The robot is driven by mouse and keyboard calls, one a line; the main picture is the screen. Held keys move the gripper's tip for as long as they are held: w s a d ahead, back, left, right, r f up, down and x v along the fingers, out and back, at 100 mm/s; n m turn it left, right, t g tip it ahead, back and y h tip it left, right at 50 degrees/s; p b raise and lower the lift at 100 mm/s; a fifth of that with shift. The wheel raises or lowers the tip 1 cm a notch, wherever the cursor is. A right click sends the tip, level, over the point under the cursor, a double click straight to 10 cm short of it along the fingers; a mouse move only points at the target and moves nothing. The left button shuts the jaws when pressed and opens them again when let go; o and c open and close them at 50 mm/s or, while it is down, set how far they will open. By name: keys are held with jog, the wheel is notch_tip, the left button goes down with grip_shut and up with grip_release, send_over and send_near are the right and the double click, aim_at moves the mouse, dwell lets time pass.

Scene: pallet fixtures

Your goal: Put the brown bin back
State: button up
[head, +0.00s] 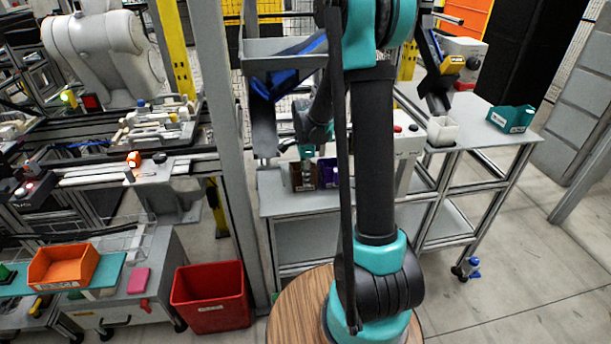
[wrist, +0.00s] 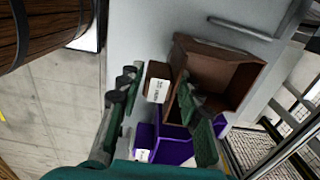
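The brown bin (wrist: 228,69) sits on the grey table in the wrist view, with a white label on its front wall. It also shows in the head view (head: 299,177), partly behind my arm. My gripper (wrist: 156,82) is open. Its two fingers stand apart on either side of the bin's labelled front part, the right finger overlapping the bin's opening. I cannot tell whether either finger touches the bin. In the head view the fingers are too small and hidden to make out.
A purple bin (wrist: 176,151) stands right beside the brown one. The grey table (head: 285,203) has a handle along its edge. A red bin (head: 211,297) stands on the floor, an orange bin (head: 63,267) on the left cart, and a teal bin (head: 511,119) on the right table.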

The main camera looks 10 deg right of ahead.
jog(key=shift+o, duration=0.9)
jog(key=shift+r, duration=0.15)
notch_tip(320, 180, up, 12)
jog(key=s+d+f+n+t, duration=0.2)
jog(key=s+f+n, duration=0.2)
jog(key=s+n, duration=0.5)
jog(key=s+d+f+n+t, duration=0.2)
jog(key=s+f+n, duration=0.2)
jog(key=s+n, duration=0.5)
jog(key=s, duration=0.5)
jog(key=shift+f, duration=0.15)
